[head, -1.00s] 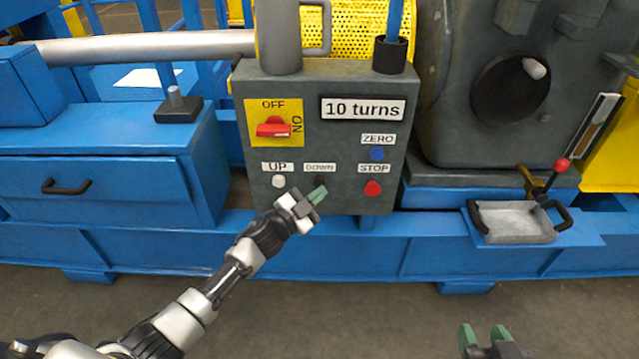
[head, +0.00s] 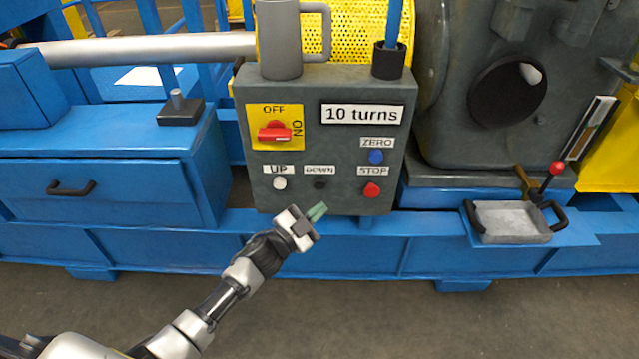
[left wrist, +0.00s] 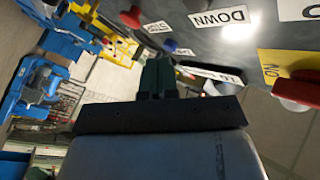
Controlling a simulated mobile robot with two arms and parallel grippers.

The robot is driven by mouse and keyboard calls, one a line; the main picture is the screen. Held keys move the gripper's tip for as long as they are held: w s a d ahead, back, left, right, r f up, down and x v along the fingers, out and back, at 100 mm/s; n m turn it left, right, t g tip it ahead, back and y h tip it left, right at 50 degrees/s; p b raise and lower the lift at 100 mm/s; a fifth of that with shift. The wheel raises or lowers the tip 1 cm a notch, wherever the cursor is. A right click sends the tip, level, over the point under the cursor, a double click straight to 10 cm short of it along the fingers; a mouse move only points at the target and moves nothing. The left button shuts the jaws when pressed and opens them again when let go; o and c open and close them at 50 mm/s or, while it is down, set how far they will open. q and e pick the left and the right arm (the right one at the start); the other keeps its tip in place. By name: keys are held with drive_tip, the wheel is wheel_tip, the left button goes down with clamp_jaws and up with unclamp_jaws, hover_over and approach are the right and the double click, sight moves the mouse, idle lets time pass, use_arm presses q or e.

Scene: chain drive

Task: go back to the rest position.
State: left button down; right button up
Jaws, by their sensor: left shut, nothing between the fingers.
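THINGS: My left gripper (head: 317,212) is shut and empty, in front of the lower edge of the grey control box (head: 340,195). It also shows in the left wrist view (left wrist: 158,75), with its green fingertips together. The box carries a white UP button (head: 280,183), a dark DOWN button (head: 320,184), a red STOP button (head: 372,190) and a blue ZERO button (head: 376,157). The red switch (head: 274,131) sits on a yellow plate. My right gripper is not in view.
A grey mug (head: 280,40) and a dark cup (head: 389,60) stand on the box. A grey tray (head: 512,222) with black handles is at the right. A blue drawer (head: 100,190) is at the left. The floor (head: 400,320) in front is clear.

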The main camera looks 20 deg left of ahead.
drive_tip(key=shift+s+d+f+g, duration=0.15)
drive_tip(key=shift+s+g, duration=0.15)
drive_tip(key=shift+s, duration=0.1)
